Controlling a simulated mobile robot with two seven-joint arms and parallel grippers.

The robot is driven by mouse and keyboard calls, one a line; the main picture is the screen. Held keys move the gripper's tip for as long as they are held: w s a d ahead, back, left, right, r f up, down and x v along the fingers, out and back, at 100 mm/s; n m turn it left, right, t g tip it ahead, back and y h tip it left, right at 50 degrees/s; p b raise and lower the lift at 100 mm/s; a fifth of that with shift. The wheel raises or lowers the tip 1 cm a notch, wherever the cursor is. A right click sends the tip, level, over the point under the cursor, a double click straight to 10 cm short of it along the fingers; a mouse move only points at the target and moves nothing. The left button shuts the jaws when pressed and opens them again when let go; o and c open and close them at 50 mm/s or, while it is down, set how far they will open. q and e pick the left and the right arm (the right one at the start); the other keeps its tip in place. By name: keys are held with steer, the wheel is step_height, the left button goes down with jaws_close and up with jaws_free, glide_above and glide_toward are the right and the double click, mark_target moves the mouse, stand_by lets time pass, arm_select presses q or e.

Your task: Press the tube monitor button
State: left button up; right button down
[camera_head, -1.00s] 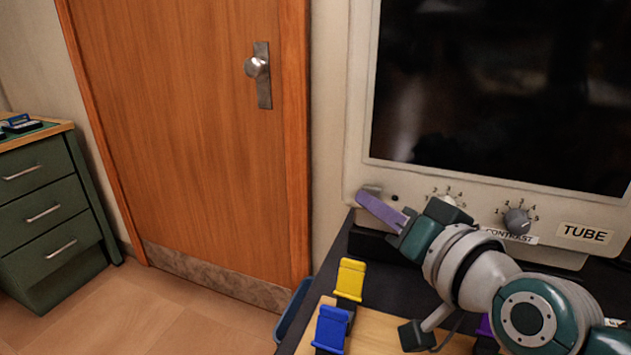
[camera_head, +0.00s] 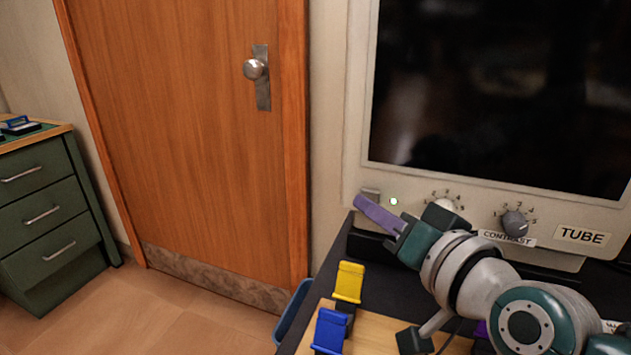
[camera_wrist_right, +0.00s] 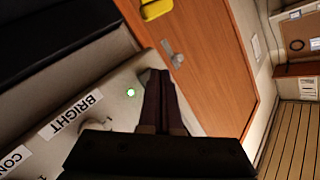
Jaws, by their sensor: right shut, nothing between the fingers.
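The tube monitor (camera_head: 468,189) has a dark screen, a pale frame and a "TUBE" label. Its small grey button (camera_head: 371,193) is at the frame's lower left corner, beside a lit green light (camera_head: 393,202). In the right wrist view the light (camera_wrist_right: 131,92) glows too; the fingers largely hide the button there. My right gripper (camera_head: 360,202) has its purple fingers shut and empty. Their tips are at the button's lower left in the head view; I cannot tell whether they touch it. The fingers also show in the right wrist view (camera_wrist_right: 160,77). My left gripper is not in view.
A contrast knob (camera_head: 515,223) and another knob (camera_head: 446,205) are on the frame right of the button. Yellow (camera_head: 349,283) and blue (camera_head: 330,330) blocks stand on the bench below. A wooden door (camera_head: 190,130) and green drawers (camera_head: 45,215) are at left.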

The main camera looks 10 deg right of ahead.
steer(key=shift+s+a, duration=0.15)
steer(key=shift+s, duration=0.05)
steer(key=s+a+p, duration=0.1)
steer(key=s+p, duration=0.1)
steer(key=s+a, duration=0.1)
steer(key=s, duration=0.1)
steer(key=shift+a+r+p, duration=0.1)
steer(key=shift+a+p, duration=0.25)
steer(key=shift+p, duration=0.05)
steer(key=shift+s+a, duration=0.35)
steer(key=shift+s, duration=0.15)
